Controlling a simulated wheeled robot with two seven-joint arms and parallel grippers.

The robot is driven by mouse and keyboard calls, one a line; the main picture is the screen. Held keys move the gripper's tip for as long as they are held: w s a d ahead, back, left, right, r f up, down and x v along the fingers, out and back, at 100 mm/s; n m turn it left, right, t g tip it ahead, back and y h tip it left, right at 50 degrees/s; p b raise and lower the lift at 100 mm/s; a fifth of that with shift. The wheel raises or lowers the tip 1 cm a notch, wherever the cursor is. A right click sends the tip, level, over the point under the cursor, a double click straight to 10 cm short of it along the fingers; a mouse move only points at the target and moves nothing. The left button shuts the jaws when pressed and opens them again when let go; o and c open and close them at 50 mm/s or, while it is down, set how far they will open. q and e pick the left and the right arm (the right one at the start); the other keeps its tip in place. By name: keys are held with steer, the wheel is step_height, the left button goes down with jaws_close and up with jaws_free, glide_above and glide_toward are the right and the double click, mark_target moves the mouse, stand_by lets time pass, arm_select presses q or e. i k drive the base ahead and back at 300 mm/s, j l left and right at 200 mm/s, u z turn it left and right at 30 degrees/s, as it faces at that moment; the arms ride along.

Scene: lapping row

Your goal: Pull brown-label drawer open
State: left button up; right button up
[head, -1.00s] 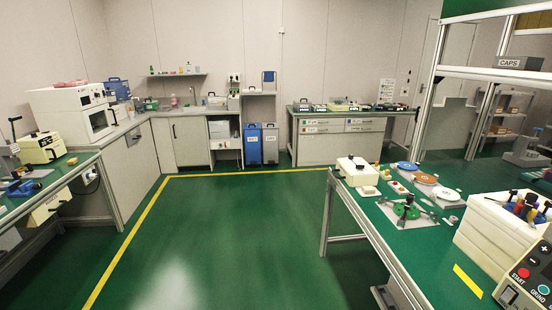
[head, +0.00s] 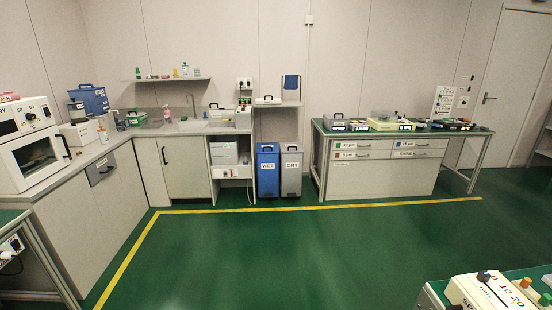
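The drawer with a brown-looking label (head: 350,156) is the lower left of the drawers under the green-topped bench (head: 326,128) at the back right. Its front looks flush with the cabinet, so it appears shut. It has a dark bar handle. The drawer above it (head: 350,146) has a green label, and the upper right one (head: 408,146) has a blue label. The lower right drawer (head: 410,155) has a pale label. The writing is too small to read surely. Neither of my grippers is in view.
Open green floor (head: 300,250) with a yellow line (head: 330,207) lies before the drawer bench. A blue bin (head: 268,172) and a grey bin (head: 291,172) stand left of it. Another bench with a cream box (head: 490,292) juts in at the bottom right.

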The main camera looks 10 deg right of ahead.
mark_target(361, 154)
steer(key=i+z, duration=0.2)
steer(key=i, duration=0.3)
steer(key=i+z, duration=0.15)
steer(key=i, duration=0.35)
steer(key=i+z, duration=0.2)
steer(key=i, duration=0.3)
steer(key=i+j+z, duration=0.2)
steer(key=i, duration=0.25)
steer(key=i+j+z, duration=0.15)
steer(key=i, duration=0.35)
steer(key=i+j+z, duration=0.2)
steer(key=i+j, duration=0.15)
steer(key=i, duration=0.1)
